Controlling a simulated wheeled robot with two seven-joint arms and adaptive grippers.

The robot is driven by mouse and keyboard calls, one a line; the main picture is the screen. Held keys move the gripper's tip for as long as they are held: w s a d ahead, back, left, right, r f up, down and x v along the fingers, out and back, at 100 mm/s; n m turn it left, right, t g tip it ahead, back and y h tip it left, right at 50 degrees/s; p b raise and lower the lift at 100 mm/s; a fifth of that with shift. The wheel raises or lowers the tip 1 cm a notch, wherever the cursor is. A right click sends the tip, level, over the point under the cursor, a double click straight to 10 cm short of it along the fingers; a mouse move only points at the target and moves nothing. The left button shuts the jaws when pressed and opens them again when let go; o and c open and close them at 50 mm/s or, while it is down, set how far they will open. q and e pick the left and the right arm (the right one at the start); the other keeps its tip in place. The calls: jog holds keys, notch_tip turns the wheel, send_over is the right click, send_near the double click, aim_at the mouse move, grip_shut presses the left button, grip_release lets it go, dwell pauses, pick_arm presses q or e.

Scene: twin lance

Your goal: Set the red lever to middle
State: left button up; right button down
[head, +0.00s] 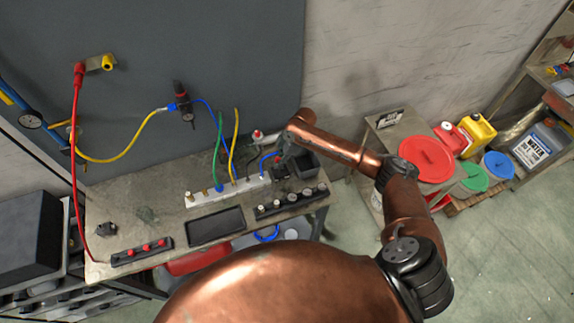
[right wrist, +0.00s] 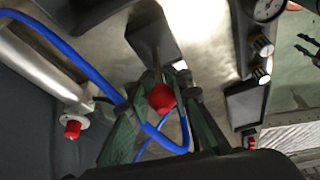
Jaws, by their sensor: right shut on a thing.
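The red lever (right wrist: 161,98) shows in the right wrist view as a red knob on a thin stem rising from a dark block (right wrist: 153,38). My right gripper (right wrist: 160,105) has its greenish fingers on both sides of the red knob and is shut on it. A blue hose (right wrist: 170,146) loops in front of the fingers. In the head view my right gripper (head: 283,158) is at the right end of the workbench, and the arm hides most of the lever. The lever's exact setting cannot be told. My left gripper is not in view.
The bench (head: 150,200) carries a white manifold (head: 205,196) with coloured hoses, a black tray (head: 215,225), a knob strip (head: 290,202) and a red-button strip (head: 142,251). A second red knob (right wrist: 72,128) sits on a pipe fitting left of the fingers. Bins and cans stand at right.

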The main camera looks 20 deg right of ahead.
jog(key=shift+d+f+y, duration=0.1)
jog(key=shift+d+y, duration=0.05)
jog(key=shift+y, duration=0.15)
jog(key=c, duration=2.3)
grip_release()
jog(key=shift+o, duration=0.9)
jog(key=o, duration=0.3)
jog(key=shift+o, duration=0.5)
jog(key=shift+d, duration=0.1)
jog(key=shift+d+r, duration=0.1)
jog(key=shift+r, duration=0.2)
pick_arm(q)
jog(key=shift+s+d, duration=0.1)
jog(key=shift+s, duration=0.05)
pick_arm(e)
jog(key=v, duration=1.1)
jog(key=shift+d+r, duration=0.15)
jog(key=shift+r, duration=0.05)
